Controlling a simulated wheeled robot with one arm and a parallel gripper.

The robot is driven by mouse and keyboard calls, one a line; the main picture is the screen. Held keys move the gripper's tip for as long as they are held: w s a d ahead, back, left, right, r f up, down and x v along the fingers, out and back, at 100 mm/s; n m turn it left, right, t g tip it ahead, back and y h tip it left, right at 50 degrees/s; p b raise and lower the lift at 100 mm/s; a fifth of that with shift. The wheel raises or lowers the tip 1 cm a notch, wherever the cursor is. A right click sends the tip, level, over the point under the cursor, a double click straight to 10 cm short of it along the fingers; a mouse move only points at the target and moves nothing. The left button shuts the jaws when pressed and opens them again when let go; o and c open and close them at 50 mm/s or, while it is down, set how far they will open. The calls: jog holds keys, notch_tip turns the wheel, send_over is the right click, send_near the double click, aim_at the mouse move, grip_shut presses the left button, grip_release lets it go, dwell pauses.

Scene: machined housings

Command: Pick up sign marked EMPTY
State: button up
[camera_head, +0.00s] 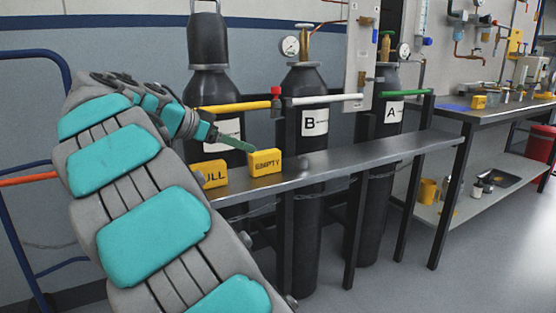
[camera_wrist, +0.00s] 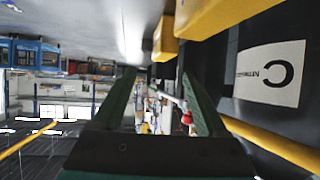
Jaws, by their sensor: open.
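The yellow sign marked EMPTY (camera_head: 265,163) stands on the grey metal shelf (camera_head: 345,160) in front of the gas cylinders. My gripper (camera_head: 250,148) is just above and left of it in the head view, apart from it as far as I can tell. In the wrist view my gripper (camera_wrist: 158,78) has its two green fingers spread with nothing held. A yellow block, apparently the EMPTY sign (camera_wrist: 165,40), shows ahead of the fingertips, towards the top. The sign ending in ULL (camera_head: 214,174) stands left of it, partly hidden by my arm.
Cylinders B (camera_head: 309,180) and A (camera_head: 385,150) stand behind the shelf. Cylinder label C (camera_wrist: 270,74) is close on the wrist view's right.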

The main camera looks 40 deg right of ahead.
aim_at(263, 152)
jog(key=shift+x, duration=1.25)
jog(key=shift+w+p+x, duration=0.15)
jog(key=shift+p+x, duration=0.1)
jog(key=shift+x, duration=1.05)
jog(key=shift+w+p+x, duration=0.1)
jog(key=shift+p+x, duration=0.1)
jog(key=shift+x, duration=1.1)
grip_shut()
